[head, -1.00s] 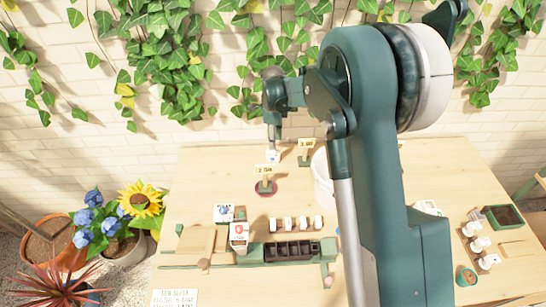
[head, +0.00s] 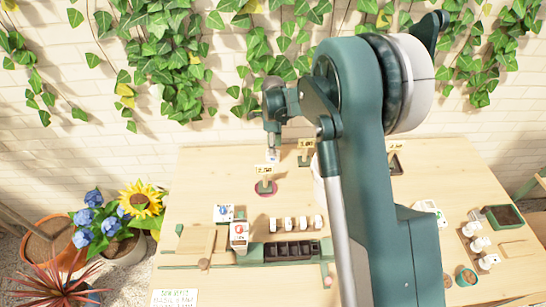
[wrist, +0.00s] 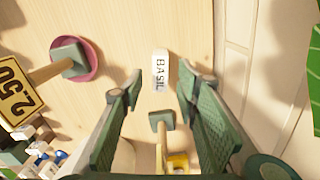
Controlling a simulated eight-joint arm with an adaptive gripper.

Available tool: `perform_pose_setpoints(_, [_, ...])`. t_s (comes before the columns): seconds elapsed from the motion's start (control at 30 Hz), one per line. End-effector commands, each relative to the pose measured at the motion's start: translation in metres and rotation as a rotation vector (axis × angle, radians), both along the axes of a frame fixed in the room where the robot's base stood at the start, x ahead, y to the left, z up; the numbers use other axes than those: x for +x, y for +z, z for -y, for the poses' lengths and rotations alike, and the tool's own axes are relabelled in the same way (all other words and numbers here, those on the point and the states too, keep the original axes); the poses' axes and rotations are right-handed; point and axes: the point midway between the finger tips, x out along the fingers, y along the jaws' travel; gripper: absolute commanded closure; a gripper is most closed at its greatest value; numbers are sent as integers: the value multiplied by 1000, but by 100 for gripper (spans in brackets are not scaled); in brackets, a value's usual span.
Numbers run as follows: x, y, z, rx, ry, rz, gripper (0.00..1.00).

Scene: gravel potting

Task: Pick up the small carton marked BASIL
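The small white carton marked BASIL (wrist: 160,70) stands on the wooden table in the wrist view, its lettering readable along one side. It also shows in the head view (head: 272,156), small and just below my gripper. My gripper (wrist: 158,88) is open in the wrist view, its two green fingers apart on either side of the carton's near end. Nothing is between the fingers that they visibly touch. In the head view my gripper (head: 272,142) points down over the back of the table, and its fingers are too small to judge there.
A sign marked 2.50 (wrist: 18,90) stands on a pink round base (wrist: 88,62) beside the carton. Another sign's green foot (wrist: 161,121) stands close to my fingers. The brick wall (head: 130,150) is behind the table. A long green tray (head: 255,255) lies at the front.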

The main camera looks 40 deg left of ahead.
Motion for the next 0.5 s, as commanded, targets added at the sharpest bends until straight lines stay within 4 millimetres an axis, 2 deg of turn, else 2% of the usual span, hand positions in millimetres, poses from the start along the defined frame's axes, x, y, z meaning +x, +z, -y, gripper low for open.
perform_pose_setpoints(0.3, [-1,-34,-1,0,0,0,68])
perform_pose_setpoints(0.5, [-1,-40,-1,0,0,0,68])
